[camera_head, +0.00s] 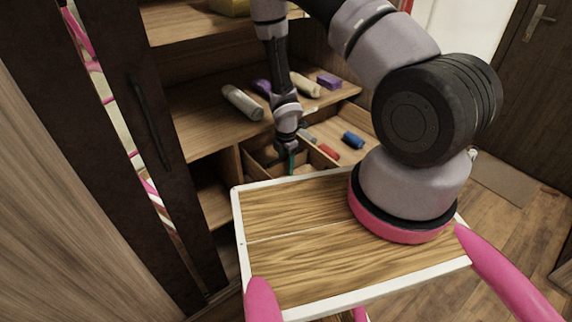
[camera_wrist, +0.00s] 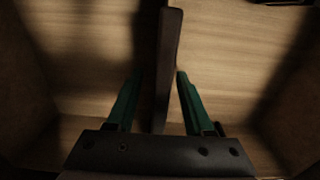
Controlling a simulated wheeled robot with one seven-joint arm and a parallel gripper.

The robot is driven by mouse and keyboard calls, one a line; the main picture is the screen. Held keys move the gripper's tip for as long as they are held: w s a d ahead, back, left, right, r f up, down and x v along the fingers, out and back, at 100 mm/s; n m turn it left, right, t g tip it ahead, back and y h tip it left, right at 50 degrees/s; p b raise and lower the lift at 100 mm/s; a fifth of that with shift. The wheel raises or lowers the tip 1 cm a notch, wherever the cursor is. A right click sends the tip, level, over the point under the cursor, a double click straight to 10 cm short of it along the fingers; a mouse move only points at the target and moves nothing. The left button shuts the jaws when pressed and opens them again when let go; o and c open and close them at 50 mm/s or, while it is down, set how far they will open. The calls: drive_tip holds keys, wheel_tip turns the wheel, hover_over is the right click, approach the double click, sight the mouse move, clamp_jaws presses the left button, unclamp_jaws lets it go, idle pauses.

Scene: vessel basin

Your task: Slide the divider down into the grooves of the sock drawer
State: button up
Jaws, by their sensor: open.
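The sock drawer (camera_head: 352,128) is pulled out of the wooden cabinet, and my gripper (camera_head: 290,161) reaches down into its near left part. In the wrist view the divider (camera_wrist: 170,60) is a thin dark brown panel, seen nearly edge-on. It runs between the two green fingers of my gripper (camera_wrist: 159,76). The fingers are open, with the right one close to the panel and a wider gap on the left. The grooves and the panel's lower edge cannot be made out. In the head view the divider cannot be told apart from the drawer's wooden walls.
A blue roll (camera_head: 353,140) and a red roll (camera_head: 328,151) lie in the drawer's right part. A grey roll (camera_head: 243,102) and a purple block (camera_head: 329,82) lie on the shelf above. A dark cabinet door (camera_head: 150,125) stands open at left.

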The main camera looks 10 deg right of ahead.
clamp_jaws()
drive_tip(key=shift+r, duration=0.1)
